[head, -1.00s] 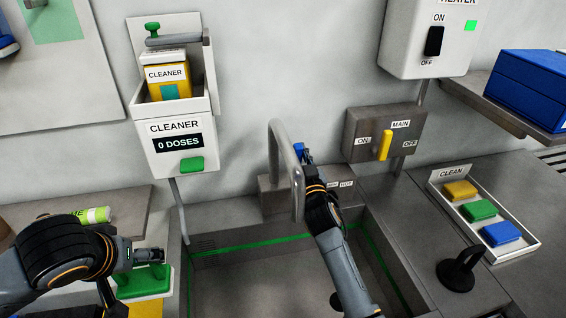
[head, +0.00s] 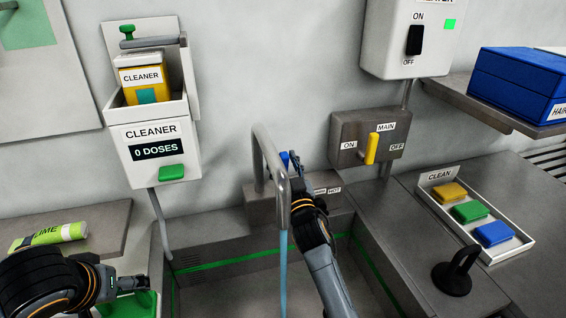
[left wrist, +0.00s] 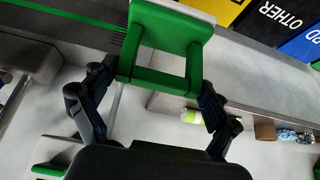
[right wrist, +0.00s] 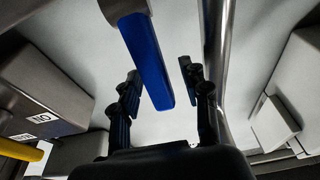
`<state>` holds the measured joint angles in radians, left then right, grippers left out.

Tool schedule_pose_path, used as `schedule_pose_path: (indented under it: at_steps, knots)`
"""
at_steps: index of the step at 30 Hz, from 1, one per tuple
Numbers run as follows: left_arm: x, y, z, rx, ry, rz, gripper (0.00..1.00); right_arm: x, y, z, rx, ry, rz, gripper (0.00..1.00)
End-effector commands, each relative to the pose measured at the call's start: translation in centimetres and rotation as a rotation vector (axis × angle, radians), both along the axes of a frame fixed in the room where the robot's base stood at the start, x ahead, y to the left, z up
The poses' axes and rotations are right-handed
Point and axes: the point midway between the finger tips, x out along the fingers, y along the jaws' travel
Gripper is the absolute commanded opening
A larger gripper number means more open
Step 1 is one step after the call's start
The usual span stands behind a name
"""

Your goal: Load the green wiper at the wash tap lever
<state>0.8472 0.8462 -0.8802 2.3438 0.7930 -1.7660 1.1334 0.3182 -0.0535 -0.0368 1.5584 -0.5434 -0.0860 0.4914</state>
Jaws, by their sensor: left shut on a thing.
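The green wiper (head: 140,304), a green block with a handle, is at the lower left of the head view. In the left wrist view the wiper's green frame handle (left wrist: 160,85) sits between the fingertips of my left gripper (left wrist: 155,103), which is shut on it. The wash tap (head: 283,175) arches over the sink, and a blue water stream (head: 283,265) falls from its spout. The blue tap lever (right wrist: 145,60) stands between the spread fingers of my right gripper (right wrist: 160,75). That gripper (head: 290,162) is open behind the spout in the head view.
The sink (head: 225,254) lies below the tap. A cleaner dispenser (head: 155,150) reading 0 DOSES hangs at the left. The main valve with a yellow handle (head: 372,148) is on the wall. A clean tray (head: 500,252) holds yellow, green and blue sponges. A LIME tube (head: 48,237) lies on the left shelf.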

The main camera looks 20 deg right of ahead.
Motion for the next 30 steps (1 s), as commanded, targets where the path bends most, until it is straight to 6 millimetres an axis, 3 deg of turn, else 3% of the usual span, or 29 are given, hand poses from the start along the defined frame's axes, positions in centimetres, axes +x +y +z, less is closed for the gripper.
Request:
schedule_pose_path:
  at_steps: [8,21,30]
  knots:
    - [0.0,0.0,0.0,0.000,-0.001,0.000,0.63,-0.8,0.0,-0.4,-0.001,0.002,0.000,0.45]
    - [0.0,0.0,0.0,0.000,-0.001,0.000,0.63,-9.0,0.1,-2.3,0.000,0.003,0.000,0.45]
    - [0.0,0.0,0.0,0.000,-0.001,0.000,0.63,-11.6,0.1,-2.8,-0.001,0.001,0.000,0.45]
